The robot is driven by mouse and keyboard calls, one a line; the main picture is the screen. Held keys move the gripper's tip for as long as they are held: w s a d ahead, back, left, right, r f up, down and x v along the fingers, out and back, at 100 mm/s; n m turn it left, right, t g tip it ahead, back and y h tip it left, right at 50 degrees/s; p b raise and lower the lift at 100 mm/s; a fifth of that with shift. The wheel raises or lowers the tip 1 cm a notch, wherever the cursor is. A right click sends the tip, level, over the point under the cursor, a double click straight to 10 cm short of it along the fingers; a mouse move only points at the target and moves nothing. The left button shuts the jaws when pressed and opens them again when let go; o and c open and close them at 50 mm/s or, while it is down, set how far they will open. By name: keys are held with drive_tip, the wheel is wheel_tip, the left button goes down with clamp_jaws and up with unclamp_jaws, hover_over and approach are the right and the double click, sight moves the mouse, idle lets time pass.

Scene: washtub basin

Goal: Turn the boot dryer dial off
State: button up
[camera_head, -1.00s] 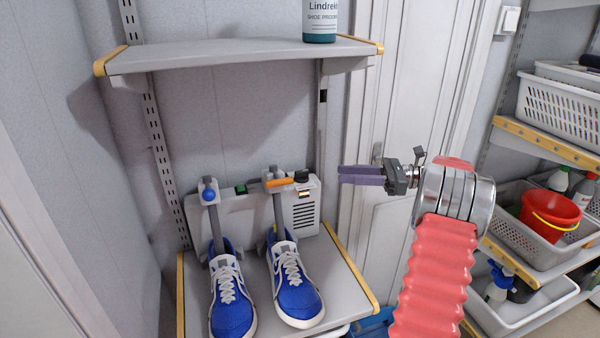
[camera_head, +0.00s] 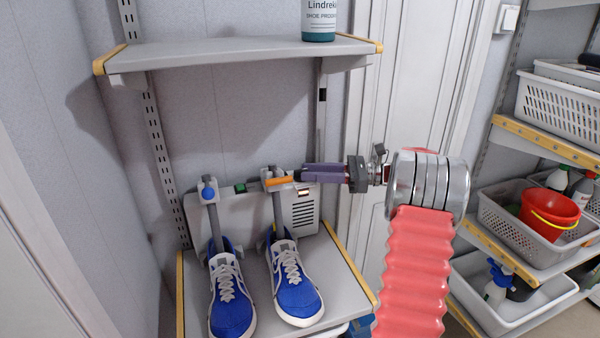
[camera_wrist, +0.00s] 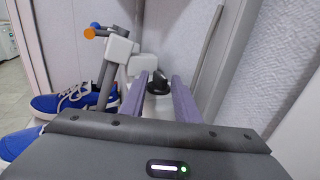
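The boot dryer (camera_head: 244,218) is a pale grey unit on the lower shelf, with two upright tubes running down into blue shoes. A black dial (camera_wrist: 158,84) shows between my finger tips in the wrist view, in front of the grey wall. In the head view my fingers hide the dryer's top right end, where the dial sits. My gripper (camera_head: 302,173) reaches in from the right, level with the dryer's top. Its two purple fingers are apart in the wrist view (camera_wrist: 160,76), with nothing gripped. I cannot tell whether they touch the dial or which way it points.
An orange handle (camera_head: 279,181) on a tube stands just left of my fingertips. A blue knob (camera_head: 208,193) and a green switch (camera_head: 240,188) are further left. The upper shelf (camera_head: 240,58) holds a bottle (camera_head: 319,20). Blue shoes (camera_head: 297,290) stand in front.

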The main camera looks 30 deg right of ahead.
sight(300, 170)
drive_tip(key=shift+x, duration=1.8)
drive_tip(key=shift+c, duration=0.4)
clamp_jaws()
drive_tip(key=shift+a, duration=0.15)
